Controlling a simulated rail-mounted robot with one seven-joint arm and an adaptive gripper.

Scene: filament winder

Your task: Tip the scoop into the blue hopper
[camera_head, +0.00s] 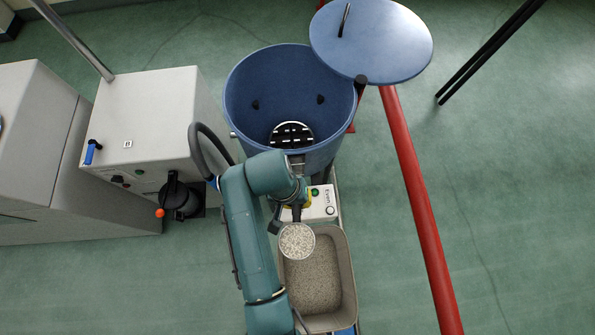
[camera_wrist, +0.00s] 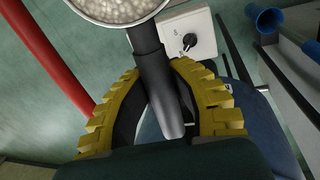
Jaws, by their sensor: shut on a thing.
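The blue hopper (camera_head: 245,85) stands open at the top centre of the head view, with a dark slotted disc at its bottom. In the head view my arm hides part of the hopper's near side.
The grey bin (camera_head: 348,275) of pellets is below the scoop. The blue lid (camera_head: 385,42) is swung to the hopper's right. A white control box (camera_head: 320,203) with a green button sits between hopper and bin. A red pole (camera_head: 415,195) is at right, a grey machine (camera_head: 150,110) at left.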

